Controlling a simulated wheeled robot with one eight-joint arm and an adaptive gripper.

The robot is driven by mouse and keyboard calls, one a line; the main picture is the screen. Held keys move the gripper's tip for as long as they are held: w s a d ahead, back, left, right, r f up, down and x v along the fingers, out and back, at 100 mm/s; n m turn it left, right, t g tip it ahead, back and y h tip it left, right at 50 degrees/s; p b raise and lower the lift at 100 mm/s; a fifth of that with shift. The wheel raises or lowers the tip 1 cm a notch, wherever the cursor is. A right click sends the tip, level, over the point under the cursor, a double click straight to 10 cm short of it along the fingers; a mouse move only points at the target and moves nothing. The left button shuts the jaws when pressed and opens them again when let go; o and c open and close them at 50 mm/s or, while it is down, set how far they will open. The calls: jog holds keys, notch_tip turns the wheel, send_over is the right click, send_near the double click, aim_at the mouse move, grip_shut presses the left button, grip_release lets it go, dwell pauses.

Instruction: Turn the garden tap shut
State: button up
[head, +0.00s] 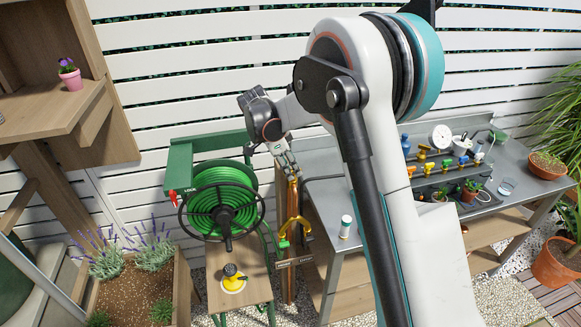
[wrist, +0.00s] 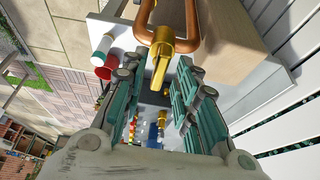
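The garden tap (wrist: 172,45) shows in the wrist view as a brass body on a bent copper pipe (wrist: 187,8), with a yellow lever (wrist: 158,70) hanging from it. My gripper (wrist: 157,90) is open, its two teal-padded fingers apart on either side of the view. The lever lies between the finger lines in the picture; I see no contact, and the depth between them is hard to judge. In the head view my gripper (head: 288,167) is just above the upright wooden post with the copper pipe (head: 293,190). The tap is hard to make out there.
A slatted white fence (head: 200,65) closes the back.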

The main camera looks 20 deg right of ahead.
jog(key=v, duration=1.2)
dwell(0.3)
jog(key=s+d+r+n+t+y+b, duration=0.1)
jog(key=s+d+r+n+t, duration=0.15)
jog(key=s+n, duration=0.45)
jog(key=s+d+r+n+t+y+b, duration=0.1)
jog(key=s+d+r+n+y+b, duration=0.15)
jog(key=s, duration=0.85)
jog(key=s+f+n+t, duration=0.1)
jog(key=s+f+n, duration=0.2)
jog(key=s, duration=0.5)
jog(key=s+f+n+t+b, duration=0.1)
jog(key=s+f+n, duration=0.3)
jog(key=s, duration=0.4)
jog(key=shift+d+f+n+t+y, duration=0.25)
jog(key=shift+n+t+y, duration=0.2)
jog(key=shift+n+t, duration=0.35)
